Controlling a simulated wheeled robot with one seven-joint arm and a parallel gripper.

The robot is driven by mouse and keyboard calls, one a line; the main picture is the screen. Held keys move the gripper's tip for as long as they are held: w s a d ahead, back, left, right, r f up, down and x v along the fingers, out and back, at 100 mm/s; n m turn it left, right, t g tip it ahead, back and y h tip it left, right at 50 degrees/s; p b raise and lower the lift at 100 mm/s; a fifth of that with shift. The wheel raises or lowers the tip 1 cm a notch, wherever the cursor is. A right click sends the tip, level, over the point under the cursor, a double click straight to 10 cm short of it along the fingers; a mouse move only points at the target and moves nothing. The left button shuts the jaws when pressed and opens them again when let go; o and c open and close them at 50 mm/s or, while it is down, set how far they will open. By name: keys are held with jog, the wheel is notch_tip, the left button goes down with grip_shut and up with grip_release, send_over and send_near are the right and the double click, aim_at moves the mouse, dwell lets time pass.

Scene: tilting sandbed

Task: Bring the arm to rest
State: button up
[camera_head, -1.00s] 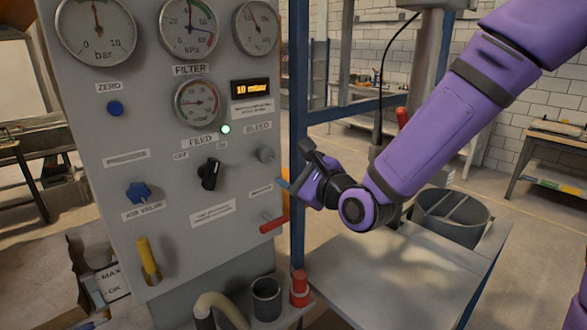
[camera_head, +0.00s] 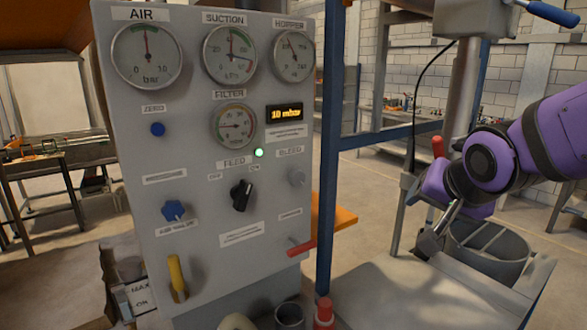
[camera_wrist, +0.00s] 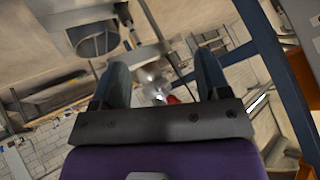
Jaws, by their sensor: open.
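My gripper (camera_head: 424,212) is to the right of the grey control panel (camera_head: 217,160), beyond the blue post, clear of the panel's controls. My purple arm reaches in from the right edge. In the wrist view my gripper (camera_wrist: 162,70) shows two dark fingers spread apart with nothing between them. In the head view the fingers are small, and I cannot tell whether they touch the thing behind them. The panel's black feed knob (camera_head: 241,195) is tilted, the green lamp (camera_head: 259,153) is lit, and the display (camera_head: 285,114) reads 10 mbar.
A blue post (camera_head: 328,150) stands beside the panel. A grey bucket (camera_head: 487,252) and metal column (camera_head: 462,95) are near my gripper. A red-handled lever (camera_head: 301,248) sticks out from the panel.

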jog(key=s+d+r+n+g, duration=0.1)
jog(key=s+d+n, duration=0.2)
jog(key=s, duration=0.4)
jog(key=s+d+r+n+g, duration=0.2)
jog(key=s+d+n, duration=0.1)
jog(key=s, duration=0.5)
jog(key=shift+d+r+g, duration=0.3)
dwell(4.1)
